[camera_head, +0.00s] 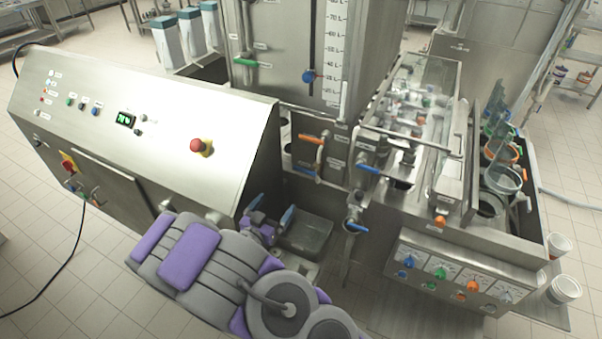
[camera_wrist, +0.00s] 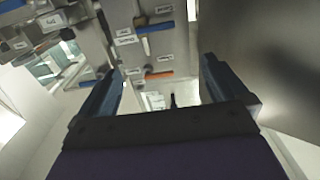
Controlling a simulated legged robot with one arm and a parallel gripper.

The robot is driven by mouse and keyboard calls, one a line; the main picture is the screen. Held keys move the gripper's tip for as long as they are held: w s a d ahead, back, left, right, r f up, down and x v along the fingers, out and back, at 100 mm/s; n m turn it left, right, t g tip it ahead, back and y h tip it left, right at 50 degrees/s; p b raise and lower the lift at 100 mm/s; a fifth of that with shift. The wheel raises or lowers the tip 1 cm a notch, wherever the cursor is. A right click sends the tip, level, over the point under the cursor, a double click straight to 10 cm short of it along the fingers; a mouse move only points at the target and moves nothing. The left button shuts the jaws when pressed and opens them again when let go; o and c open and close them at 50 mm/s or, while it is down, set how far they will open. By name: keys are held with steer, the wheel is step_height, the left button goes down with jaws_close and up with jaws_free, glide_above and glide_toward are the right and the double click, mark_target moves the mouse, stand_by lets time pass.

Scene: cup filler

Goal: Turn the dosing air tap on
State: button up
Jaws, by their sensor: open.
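My gripper (camera_head: 267,217) is open and empty in the lower middle of the head view, in front of the machine. Its two blue fingers stand wide apart in the wrist view (camera_wrist: 161,68). An orange-handled tap (camera_head: 311,138) is on the panel under the hopper, with a blue-handled tap (camera_head: 307,172) below it. The wrist view shows an orange handle (camera_wrist: 159,75) and a blue handle (camera_wrist: 155,28) beyond the fingers, both apart from them. Small labels sit beside the taps, but I cannot read which one says dosing air.
The sloped control box (camera_head: 150,110) with a red emergency button (camera_head: 198,146) stands left of my arm. More blue-handled taps (camera_head: 368,169) (camera_head: 355,226) are to the right. A dosing panel with coloured knobs (camera_head: 457,278) is at lower right. A metal wall (camera_wrist: 265,65) is close on the right in the wrist view.

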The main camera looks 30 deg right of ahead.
glide_toward(304, 170)
steer(key=d, duration=0.2)
steer(key=w, duration=0.1)
steer(key=w+d+b, duration=0.1)
steer(key=w, duration=0.1)
steer(key=shift+w+d, duration=0.1)
steer(key=shift+w, duration=0.1)
steer(key=d, duration=0.1)
steer(key=w+d, duration=0.1)
steer(key=d, duration=0.2)
steer(key=shift+w+d+f+b, duration=0.15)
steer(key=shift+w+b, duration=0.15)
steer(key=shift+b, duration=0.05)
steer(key=shift+a, duration=0.85)
steer(key=shift+c, duration=0.8)
steer(key=shift+d, duration=0.35)
steer(key=c, duration=1.1)
